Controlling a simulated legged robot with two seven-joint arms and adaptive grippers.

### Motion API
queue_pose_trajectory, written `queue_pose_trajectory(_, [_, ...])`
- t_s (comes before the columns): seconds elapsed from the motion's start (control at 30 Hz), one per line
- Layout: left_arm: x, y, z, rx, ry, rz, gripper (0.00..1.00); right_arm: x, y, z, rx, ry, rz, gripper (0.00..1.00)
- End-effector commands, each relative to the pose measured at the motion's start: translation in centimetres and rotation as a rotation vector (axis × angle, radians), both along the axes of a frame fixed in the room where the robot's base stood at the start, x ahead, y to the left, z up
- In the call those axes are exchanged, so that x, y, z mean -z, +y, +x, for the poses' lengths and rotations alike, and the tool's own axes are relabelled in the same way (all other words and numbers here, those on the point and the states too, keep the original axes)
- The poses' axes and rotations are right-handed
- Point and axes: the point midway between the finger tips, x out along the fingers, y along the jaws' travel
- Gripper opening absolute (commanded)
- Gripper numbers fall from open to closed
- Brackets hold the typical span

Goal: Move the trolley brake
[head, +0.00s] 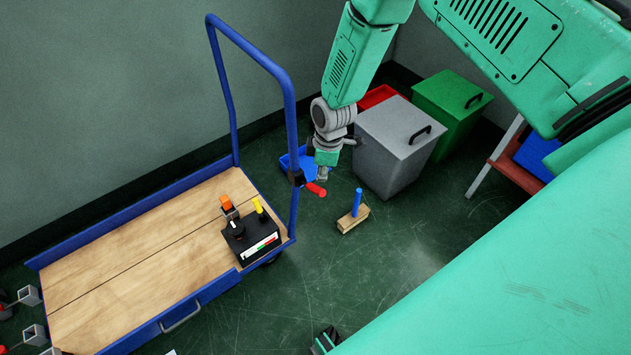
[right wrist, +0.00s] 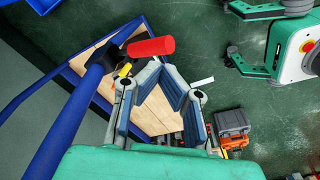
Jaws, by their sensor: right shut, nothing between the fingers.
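The trolley has a blue frame with a tall push handle (head: 288,90) and a wooden deck (head: 130,250). A red grip (head: 316,189) sticks out beside the handle's near upright, where a dark fitting shows on the post. In the right wrist view the red grip (right wrist: 150,47) joins a black bracket (right wrist: 103,56) on the blue post (right wrist: 65,135). My right gripper (head: 320,172) hangs just beyond the post, close to the red grip. Its fingers (right wrist: 160,72) are shut and empty, just below the grip in the wrist view; contact cannot be told.
A black control box (head: 253,238) with orange and yellow parts sits on the deck's corner. A wooden brush (head: 353,217) with a blue handle stands on the floor. Grey (head: 395,150) and green (head: 447,105) bins stand behind.

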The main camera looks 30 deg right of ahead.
Motion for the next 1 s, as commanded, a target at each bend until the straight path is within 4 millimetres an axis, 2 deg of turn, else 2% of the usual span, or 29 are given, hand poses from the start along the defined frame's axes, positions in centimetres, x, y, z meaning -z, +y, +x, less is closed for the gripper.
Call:
queue_pose_trajectory(0.13, [-0.4, 0.0, 0.0, 0.000, 0.001, 0.000, 0.40, -0.9, -0.6, 1.2, -0.042, -0.002, -0.004, 0.00])
queue_pose_trajectory(0.57, [0.0, 0.0, 0.0, 0.000, 0.001, 0.000, 0.40, -0.5, -0.6, 1.2, -0.043, -0.001, -0.004, 0.00])
queue_pose_trajectory(0.77, [1.4, 0.0, 0.0, 0.000, 0.000, 0.000, 0.40, 1.2, -0.5, 1.3, -0.043, -0.002, -0.005, 0.00])
queue_pose_trajectory(1.0, [3.9, 0.0, 0.0, 0.000, 0.000, 0.000, 0.40, 4.4, -0.2, 1.4, -0.043, -0.001, -0.004, 0.00])
